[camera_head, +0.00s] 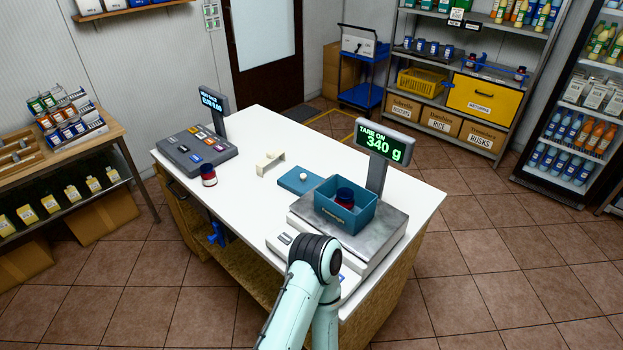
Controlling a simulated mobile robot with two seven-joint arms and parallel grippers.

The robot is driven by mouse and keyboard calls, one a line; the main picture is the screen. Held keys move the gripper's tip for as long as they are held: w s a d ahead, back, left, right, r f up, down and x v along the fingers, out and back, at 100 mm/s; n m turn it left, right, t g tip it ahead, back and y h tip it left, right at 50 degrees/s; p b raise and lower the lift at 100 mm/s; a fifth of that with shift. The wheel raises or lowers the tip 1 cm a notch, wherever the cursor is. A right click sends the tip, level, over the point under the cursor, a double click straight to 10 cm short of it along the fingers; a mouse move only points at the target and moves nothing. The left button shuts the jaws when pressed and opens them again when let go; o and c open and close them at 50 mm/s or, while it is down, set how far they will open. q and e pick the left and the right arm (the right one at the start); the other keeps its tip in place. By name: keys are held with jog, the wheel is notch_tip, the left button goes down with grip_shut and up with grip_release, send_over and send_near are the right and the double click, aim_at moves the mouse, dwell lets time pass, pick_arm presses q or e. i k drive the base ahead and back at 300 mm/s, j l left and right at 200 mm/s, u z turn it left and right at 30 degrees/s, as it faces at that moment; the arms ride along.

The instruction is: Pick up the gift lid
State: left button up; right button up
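The gift lid appears to be the flat blue panel with a small white knob (301,180), lying on the white counter (262,128) near its middle. Just right of it, a blue open box (351,222) stands on the scale (300,213) with a dark jar with a red band (344,198) inside. The scale display (385,142) reads "TARE ON 340 g". One pale green arm of mine rises from the bottom edge to a black joint in front of the scale. Neither gripper shows, and I cannot tell which arm this is.
A similar jar (208,175) stands on the counter's left part, near the grey register (197,151). A cream bracket-like piece (269,162) lies left of the blue panel. The counter around the panel's far side is clear. Shelves and a drinks fridge (572,120) stand behind.

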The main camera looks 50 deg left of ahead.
aim_at(299, 181)
jog(key=k+j+z, duration=0.2)
jog(key=j, duration=0.25)
jog(key=k+j+z, duration=0.15)
jog(key=k+j, duration=0.15)
jog(key=j, duration=0.15)
jog(key=k+j, duration=0.3)
jog(key=j, duration=0.15)
jog(key=k+j+z, duration=0.1)
jog(key=k+j, duration=0.2)
jog(key=j, duration=0.15)
